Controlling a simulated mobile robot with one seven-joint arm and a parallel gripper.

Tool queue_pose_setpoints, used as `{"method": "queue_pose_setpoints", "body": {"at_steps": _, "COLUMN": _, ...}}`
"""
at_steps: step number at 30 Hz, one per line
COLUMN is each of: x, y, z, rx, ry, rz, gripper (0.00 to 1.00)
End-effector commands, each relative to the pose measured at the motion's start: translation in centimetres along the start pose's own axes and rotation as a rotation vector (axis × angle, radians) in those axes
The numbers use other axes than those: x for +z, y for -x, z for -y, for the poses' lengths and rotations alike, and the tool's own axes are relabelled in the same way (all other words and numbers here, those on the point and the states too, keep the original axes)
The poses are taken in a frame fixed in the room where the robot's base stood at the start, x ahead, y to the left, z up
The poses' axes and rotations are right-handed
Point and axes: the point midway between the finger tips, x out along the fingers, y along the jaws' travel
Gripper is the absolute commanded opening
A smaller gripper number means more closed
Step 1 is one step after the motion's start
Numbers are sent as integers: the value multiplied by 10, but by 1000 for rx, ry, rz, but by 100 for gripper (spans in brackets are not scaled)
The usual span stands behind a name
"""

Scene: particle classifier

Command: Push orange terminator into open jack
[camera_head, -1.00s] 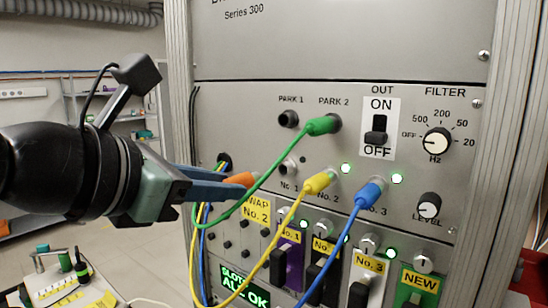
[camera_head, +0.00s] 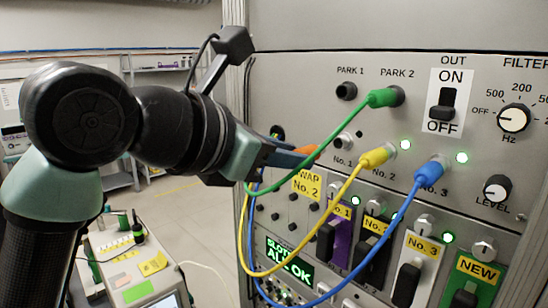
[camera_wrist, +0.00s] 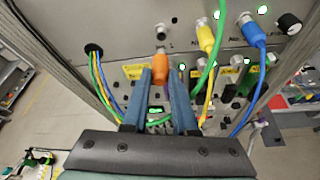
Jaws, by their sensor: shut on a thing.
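My gripper (camera_head: 296,157) is shut on the orange terminator (camera_head: 306,150) at the left of the panel. In the wrist view the terminator (camera_wrist: 161,70) sticks out between the two blue-grey fingers, pointing toward the panel. The open jack above the No. 1 label (camera_head: 343,141) is a round metal socket with nothing in it. It lies just right of the terminator in the head view and straight ahead of its tip in the wrist view (camera_wrist: 161,32). A gap shows between them. The fingertips are partly hidden behind the green cable in the head view.
The green cable (camera_head: 310,148) runs from PARK 2 and hangs across the terminator. Yellow (camera_head: 373,158) and blue (camera_head: 429,172) plugs fill the neighbouring jacks. PARK 1 (camera_head: 346,91) is empty. A cart (camera_head: 140,265) stands at lower left.

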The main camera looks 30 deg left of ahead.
Motion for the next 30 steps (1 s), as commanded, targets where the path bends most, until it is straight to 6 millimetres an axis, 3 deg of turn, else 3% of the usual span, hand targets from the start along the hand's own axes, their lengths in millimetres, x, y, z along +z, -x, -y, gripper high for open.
{"method": "queue_pose_setpoints", "body": {"at_steps": 10, "x": 10, "y": -22, "z": 0, "rx": 0, "ry": 0, "rz": 1, "gripper": 0}}
{"method": "queue_pose_setpoints", "body": {"at_steps": 30, "x": 10, "y": -24, "z": 0, "rx": 1, "ry": -1, "rz": 1, "gripper": 0}}
